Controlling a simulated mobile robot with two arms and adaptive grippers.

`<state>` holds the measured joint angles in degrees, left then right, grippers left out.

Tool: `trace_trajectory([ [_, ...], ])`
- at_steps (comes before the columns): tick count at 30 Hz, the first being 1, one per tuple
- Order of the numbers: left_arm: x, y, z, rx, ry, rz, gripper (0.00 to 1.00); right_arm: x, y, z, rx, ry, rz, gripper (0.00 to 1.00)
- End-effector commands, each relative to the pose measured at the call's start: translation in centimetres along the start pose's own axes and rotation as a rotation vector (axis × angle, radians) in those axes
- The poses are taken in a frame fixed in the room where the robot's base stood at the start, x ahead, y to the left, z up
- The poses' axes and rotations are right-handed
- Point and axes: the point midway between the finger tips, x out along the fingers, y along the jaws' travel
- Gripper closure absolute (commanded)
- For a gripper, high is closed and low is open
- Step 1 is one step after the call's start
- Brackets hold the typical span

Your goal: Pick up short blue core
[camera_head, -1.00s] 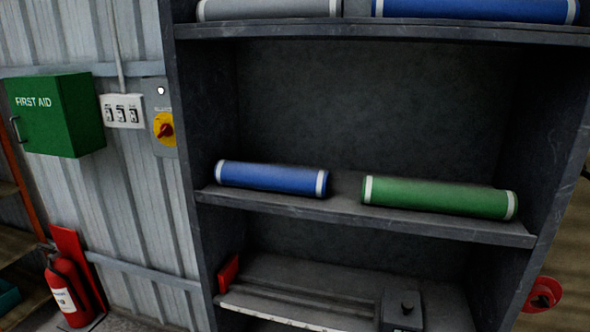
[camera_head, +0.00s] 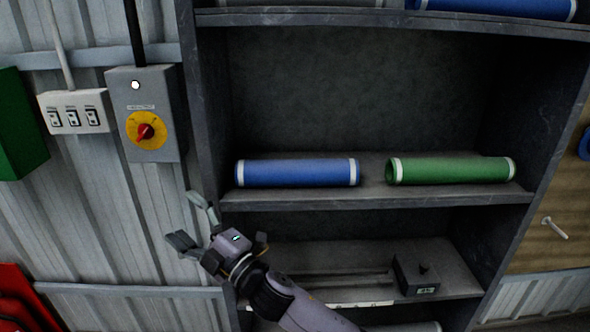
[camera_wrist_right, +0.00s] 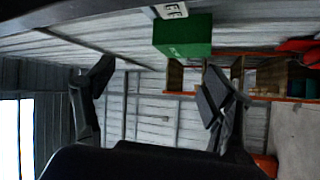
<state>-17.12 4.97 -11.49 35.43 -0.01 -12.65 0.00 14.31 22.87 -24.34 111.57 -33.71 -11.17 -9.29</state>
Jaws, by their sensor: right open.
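The short blue core (camera_head: 298,173) lies on its side on the middle shelf of the dark rack, with white bands at both ends. My right gripper (camera_head: 190,219) is in the head view, below and left of the blue core, in front of the rack's left post. Its fingers are spread, empty, and point left toward the wall. In the right wrist view the open fingers (camera_wrist_right: 158,92) show with nothing between them. The core is not in that view. My left gripper is not in view.
A green core (camera_head: 450,170) lies right of the blue one on the same shelf (camera_head: 375,197). Another blue core (camera_head: 495,8) is on the shelf above. A dark box (camera_head: 424,276) sits on the lower shelf. A switch box (camera_head: 146,112) is on the wall at left.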

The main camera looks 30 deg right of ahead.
Motion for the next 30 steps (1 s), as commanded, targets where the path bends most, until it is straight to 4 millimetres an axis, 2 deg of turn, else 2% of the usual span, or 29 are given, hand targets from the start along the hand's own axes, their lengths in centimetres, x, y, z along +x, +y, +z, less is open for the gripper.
trace_trajectory([
  [1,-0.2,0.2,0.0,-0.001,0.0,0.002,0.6,1.8,3.8,-4.0,-0.151,0.166,0.068,0.24],
  [3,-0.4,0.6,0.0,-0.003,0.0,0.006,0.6,2.6,7.1,-9.5,-0.365,0.392,0.139,0.24],
  [6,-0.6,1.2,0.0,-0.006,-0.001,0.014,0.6,2.0,9.5,-15.9,-0.687,0.692,0.207,0.24],
  [9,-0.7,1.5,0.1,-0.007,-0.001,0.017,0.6,0.4,9.6,-19.3,-1.025,0.963,0.218,0.24],
  [11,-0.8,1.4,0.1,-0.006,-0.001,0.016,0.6,-0.4,9.0,-19.5,-1.231,1.106,0.19,0.24],
  [14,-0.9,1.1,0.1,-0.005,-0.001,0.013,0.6,-1.2,8.3,-16.6,-1.563,1.308,0.062,0.24],
  [17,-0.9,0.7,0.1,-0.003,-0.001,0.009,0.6,-1.6,9.6,-10.7,-1.856,1.453,-0.173,0.24],
  [18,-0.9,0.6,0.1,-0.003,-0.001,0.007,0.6,-1.8,10.8,-7.9,-1.951,1.493,-0.292,0.24],
  [20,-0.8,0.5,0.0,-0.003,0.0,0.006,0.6,-2.3,13.2,-3.8,-2.064,1.529,-0.486,0.24],
  [21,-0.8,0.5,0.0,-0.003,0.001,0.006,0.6,-2.9,15.2,-1.2,-2.119,1.541,-0.62,0.24],
  [24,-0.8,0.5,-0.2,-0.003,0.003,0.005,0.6,-4.9,20.4,3.9,-2.186,1.54,-0.931,0.24],
  [27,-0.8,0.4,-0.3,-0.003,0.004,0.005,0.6,-7.1,24.8,7.0,-2.187,1.515,-1.168,0.24],
  [30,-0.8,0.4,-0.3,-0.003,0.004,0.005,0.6,-8.8,27.4,8.6,-2.167,1.493,-1.311,0.24],
])
